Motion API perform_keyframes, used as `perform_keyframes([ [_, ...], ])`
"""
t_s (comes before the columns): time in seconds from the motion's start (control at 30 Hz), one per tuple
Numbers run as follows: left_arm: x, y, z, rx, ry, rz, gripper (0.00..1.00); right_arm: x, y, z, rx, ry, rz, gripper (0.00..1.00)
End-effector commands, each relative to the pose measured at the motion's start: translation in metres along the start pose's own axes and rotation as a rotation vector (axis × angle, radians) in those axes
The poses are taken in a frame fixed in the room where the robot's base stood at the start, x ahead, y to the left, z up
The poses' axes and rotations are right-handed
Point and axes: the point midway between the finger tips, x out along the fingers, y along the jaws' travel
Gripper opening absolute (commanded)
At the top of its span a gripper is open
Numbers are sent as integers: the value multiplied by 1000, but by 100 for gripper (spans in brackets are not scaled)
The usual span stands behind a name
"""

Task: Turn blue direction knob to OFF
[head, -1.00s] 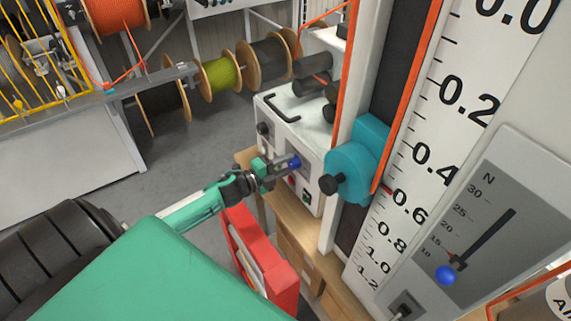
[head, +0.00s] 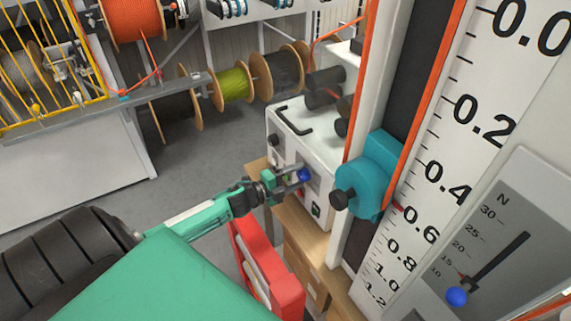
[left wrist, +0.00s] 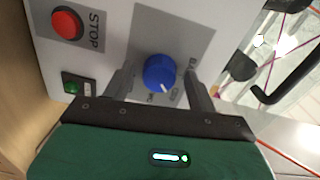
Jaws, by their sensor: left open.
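The blue direction knob (left wrist: 160,72) sits on a grey label plate on the front of a white control box (head: 286,140). Its white pointer mark faces the lower right in the left wrist view; the lettering around it is partly hidden and hard to read. My right gripper is not in view.
A teal slider block (head: 372,178) on a tall post stands close right of the box. A red case (head: 262,262) is below my left arm. Cable reels stand behind.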

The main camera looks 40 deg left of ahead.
Motion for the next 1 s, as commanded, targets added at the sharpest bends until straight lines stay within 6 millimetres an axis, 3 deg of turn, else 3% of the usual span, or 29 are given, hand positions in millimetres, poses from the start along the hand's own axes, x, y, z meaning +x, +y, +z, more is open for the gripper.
perform_keyframes([
  [1.0,-125,2,0,-2,0,1,58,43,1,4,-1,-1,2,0],
])
